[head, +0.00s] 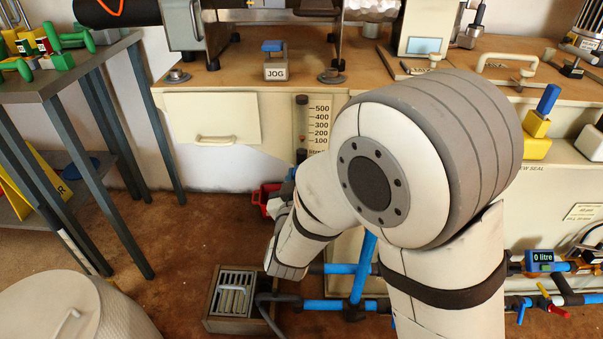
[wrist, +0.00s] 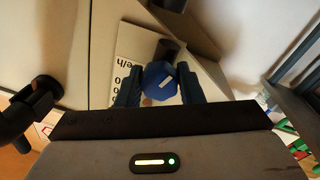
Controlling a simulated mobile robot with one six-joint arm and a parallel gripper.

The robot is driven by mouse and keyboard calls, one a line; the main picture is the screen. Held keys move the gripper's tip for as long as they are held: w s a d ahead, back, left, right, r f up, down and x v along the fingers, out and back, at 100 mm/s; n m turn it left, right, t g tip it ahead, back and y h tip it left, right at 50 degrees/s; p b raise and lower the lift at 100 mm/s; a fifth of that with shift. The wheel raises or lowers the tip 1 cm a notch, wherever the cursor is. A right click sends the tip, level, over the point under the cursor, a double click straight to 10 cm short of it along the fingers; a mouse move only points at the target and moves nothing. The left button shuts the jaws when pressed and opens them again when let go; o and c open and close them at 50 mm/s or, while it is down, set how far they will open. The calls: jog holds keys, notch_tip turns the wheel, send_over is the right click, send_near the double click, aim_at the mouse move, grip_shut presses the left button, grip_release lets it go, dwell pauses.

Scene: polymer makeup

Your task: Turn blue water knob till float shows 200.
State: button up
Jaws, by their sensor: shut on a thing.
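In the wrist view, the blue water knob (wrist: 155,76), a faceted blue knob with a pale mark on its face, sits between the two dark fingers of my gripper (wrist: 160,84). The gripper is shut on it. In the head view, my own arm hides the knob and most of the gripper. The float gauge (head: 301,121) is a clear upright tube beside a scale plate (head: 319,120) marked 100 to 500. The float's level is too small to read surely. Part of the scale plate (wrist: 128,42) also shows behind the knob in the wrist view.
A drain box (head: 240,296) with a grating stands on the floor below, near blue pipes (head: 338,304). A red container (head: 264,196) is close to my arm. A grey-legged table (head: 75,78) stands at the left.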

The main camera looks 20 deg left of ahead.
dwell(0.5)
jog(key=o, duration=1)
jog(key=shift+c, duration=0.2)
jog(key=s+d+p, duration=0.1)
jog(key=s+p, duration=0.1)
jog(key=s, duration=0.5)
jog(key=shift+s+d+f, duration=0.15)
jog(key=shift+s+f, duration=0.05)
jog(key=shift+s, duration=0.1)
